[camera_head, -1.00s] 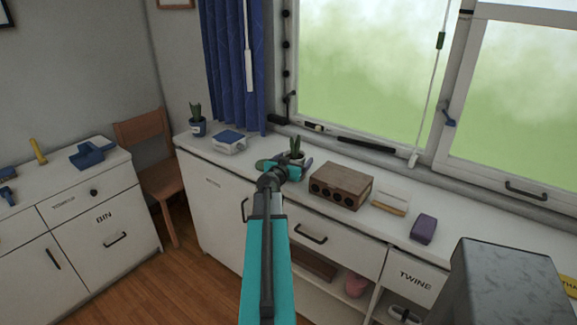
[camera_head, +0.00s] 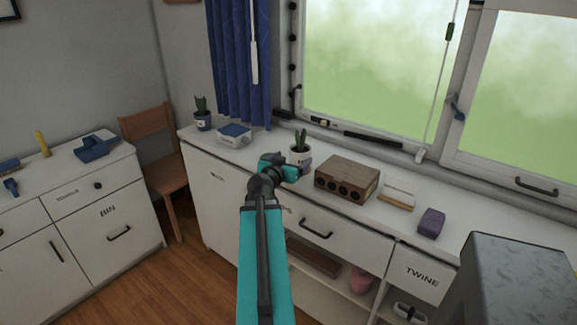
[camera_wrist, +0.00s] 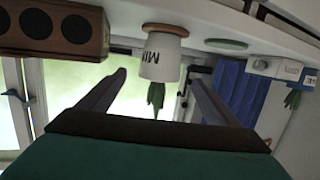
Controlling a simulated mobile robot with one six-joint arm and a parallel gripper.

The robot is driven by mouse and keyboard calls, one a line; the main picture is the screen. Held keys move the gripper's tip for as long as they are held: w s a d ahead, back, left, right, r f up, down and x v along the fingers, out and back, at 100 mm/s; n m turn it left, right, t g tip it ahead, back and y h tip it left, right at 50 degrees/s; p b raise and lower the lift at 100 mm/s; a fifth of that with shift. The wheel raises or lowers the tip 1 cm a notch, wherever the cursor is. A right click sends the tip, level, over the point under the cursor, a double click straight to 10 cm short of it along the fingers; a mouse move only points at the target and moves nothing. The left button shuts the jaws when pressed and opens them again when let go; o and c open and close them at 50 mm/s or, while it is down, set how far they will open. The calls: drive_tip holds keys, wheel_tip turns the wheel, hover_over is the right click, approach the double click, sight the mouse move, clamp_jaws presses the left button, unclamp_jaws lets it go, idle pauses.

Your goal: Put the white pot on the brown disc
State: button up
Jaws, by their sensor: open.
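The white pot (camera_wrist: 160,60) holds a green plant and carries dark lettering. In the wrist view, which is upside down, it stands upright with its base on the brown disc (camera_wrist: 165,29), whose edge shows around it. In the head view the pot (camera_head: 299,152) is on the white counter, partly behind my gripper (camera_head: 289,168). My gripper is open. In the wrist view its two fingers (camera_wrist: 157,77) are well apart, one to each side of the pot and plant, and appear clear of them.
A green disc (camera_wrist: 226,44) lies beside the brown one. A brown wooden box with round holes (camera_head: 347,180) stands close right of the pot. A blue pot with a plant (camera_head: 202,121) and a blue-and-white box (camera_head: 234,134) are at the counter's left end. The window is behind.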

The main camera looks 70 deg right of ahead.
drive_tip(key=shift+a+b, duration=0.15)
drive_tip(key=shift+b, duration=0.85)
drive_tip(key=b, duration=0.6)
drive_tip(key=shift+a+r, duration=0.15)
drive_tip(key=shift+a, duration=0.2)
drive_tip(key=a+b, duration=0.1)
drive_tip(key=b, duration=0.6)
drive_tip(key=shift+a, duration=0.35)
drive_tip(key=shift+a+r+b, duration=0.15)
drive_tip(key=shift+a+b, duration=0.15)
drive_tip(key=shift+b, duration=0.45)
